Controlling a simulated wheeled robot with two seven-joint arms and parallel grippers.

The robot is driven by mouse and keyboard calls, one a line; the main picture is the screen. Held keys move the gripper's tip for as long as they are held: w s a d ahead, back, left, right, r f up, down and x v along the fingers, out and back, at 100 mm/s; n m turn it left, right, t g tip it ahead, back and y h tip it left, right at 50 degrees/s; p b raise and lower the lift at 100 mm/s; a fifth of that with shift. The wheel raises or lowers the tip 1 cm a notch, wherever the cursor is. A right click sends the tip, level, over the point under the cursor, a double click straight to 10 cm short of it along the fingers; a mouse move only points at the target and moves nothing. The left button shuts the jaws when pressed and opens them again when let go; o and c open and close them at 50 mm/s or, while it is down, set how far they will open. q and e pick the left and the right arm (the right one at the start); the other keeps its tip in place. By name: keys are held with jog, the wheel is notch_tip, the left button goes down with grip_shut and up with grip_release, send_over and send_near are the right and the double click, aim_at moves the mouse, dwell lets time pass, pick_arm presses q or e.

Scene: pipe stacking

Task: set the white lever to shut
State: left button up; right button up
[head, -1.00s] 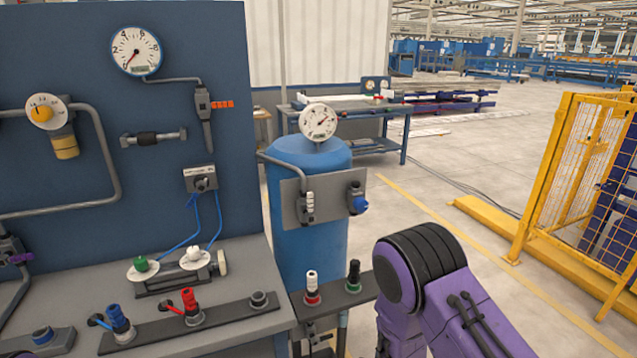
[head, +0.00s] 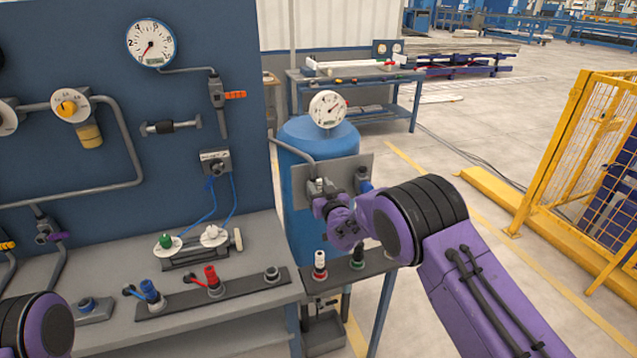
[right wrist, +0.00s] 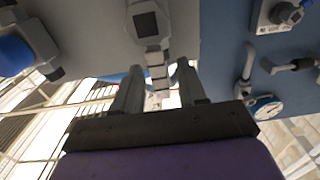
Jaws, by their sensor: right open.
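A valve (right wrist: 148,22) on the grey plate in front of the blue tank carries a ribbed pale lever (right wrist: 158,76), which I take for the white lever. In the right wrist view the lever lies between the two fingers of my right gripper (right wrist: 158,88), with visible gaps beside it. In the head view my right gripper (head: 322,200) is in front of the left part of the plate and mostly hides the lever. The right gripper is open. Only a purple joint of my left arm shows at the lower left; its gripper is out of view.
The blue tank (head: 300,225) bears a gauge (head: 328,109). A blue-handled valve (right wrist: 18,52) sits beside the white-levered one. The bench (head: 250,232) and blue panel are left; a yellow fence (head: 575,150) is right.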

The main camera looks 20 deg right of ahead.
jog(key=shift+w, duration=0.35)
grip_shut()
